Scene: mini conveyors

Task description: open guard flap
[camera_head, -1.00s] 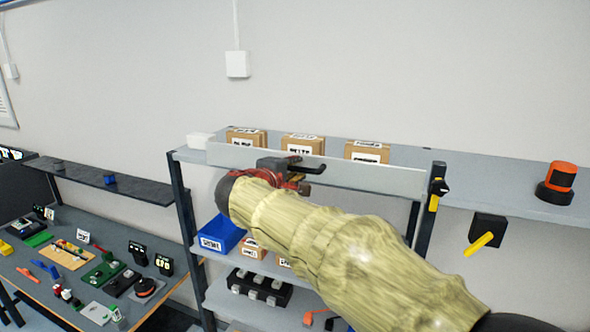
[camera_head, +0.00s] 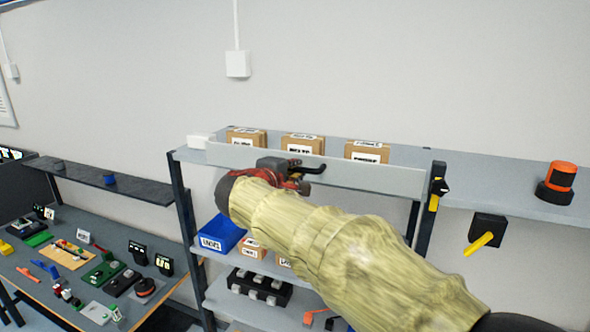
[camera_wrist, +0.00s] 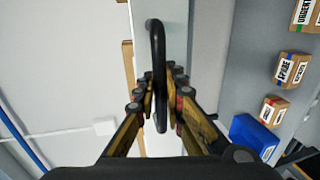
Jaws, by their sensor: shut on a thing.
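The guard flap (camera_head: 375,178) is a long pale grey panel along the front edge of the upper shelf. It stands roughly upright in front of the boxes there. Its black bar handle (camera_head: 312,166) sticks out from the panel. In the wrist view the handle (camera_wrist: 158,50) runs down between the fingers, and part of the pale panel (camera_wrist: 175,25) shows behind it. My gripper (camera_head: 300,178) is at the handle and shut on it; in the wrist view its fingers (camera_wrist: 163,98) lie on both sides of the bar. My forearm hides the middle of the rack in the head view.
Labelled cardboard boxes (camera_head: 303,146) and a white box (camera_head: 199,140) stand on the upper shelf. Below are a blue bin (camera_head: 221,234) and a black tray (camera_head: 259,288). A yellow-handled switch (camera_head: 482,238) and an orange-topped device (camera_head: 559,183) are at right. A cluttered workbench (camera_head: 45,290) is at left.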

